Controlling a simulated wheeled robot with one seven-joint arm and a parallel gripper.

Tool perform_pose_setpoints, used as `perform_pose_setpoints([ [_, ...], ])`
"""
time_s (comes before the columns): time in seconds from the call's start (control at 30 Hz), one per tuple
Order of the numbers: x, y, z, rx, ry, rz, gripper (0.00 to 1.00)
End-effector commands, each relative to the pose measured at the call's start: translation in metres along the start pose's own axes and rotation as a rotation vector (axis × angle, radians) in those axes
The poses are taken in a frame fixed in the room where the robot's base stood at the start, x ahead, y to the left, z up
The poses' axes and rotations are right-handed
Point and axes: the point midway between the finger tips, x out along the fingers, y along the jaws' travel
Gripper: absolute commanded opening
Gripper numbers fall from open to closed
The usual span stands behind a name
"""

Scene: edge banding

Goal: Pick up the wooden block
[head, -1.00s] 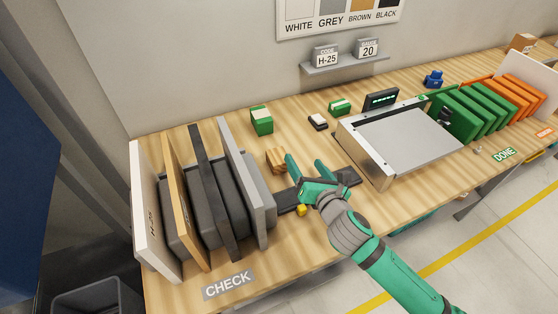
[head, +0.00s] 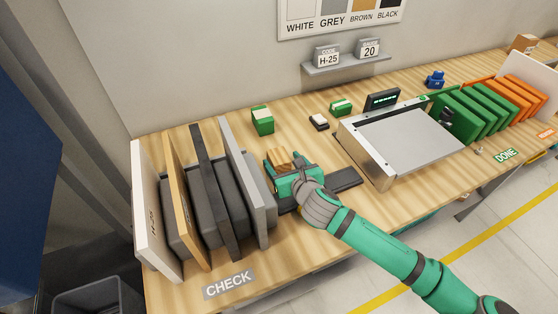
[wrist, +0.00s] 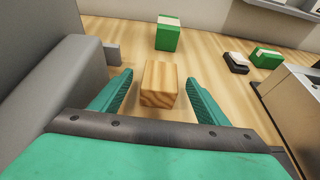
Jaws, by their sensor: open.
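The wooden block (wrist: 159,85) stands on the table between the two fingers of my gripper (wrist: 157,97) in the wrist view. My gripper is open and holds nothing.
Just left stands a row of upright panels in a rack, the nearest a grey panel (head: 246,180). A green-and-white block (head: 262,122) stands behind. A metal-topped machine (head: 405,137) is to the right.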

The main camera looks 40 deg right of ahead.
Motion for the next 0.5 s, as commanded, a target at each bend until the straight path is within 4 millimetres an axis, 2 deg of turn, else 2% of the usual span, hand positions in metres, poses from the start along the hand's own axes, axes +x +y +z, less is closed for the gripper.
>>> perform_pose_setpoints([
  [0.23,0.034,0.000,-0.002,0.003,0.000,0.003,0.69],
  [0.5,0.045,-0.001,-0.002,0.001,0.000,0.002,0.69],
])
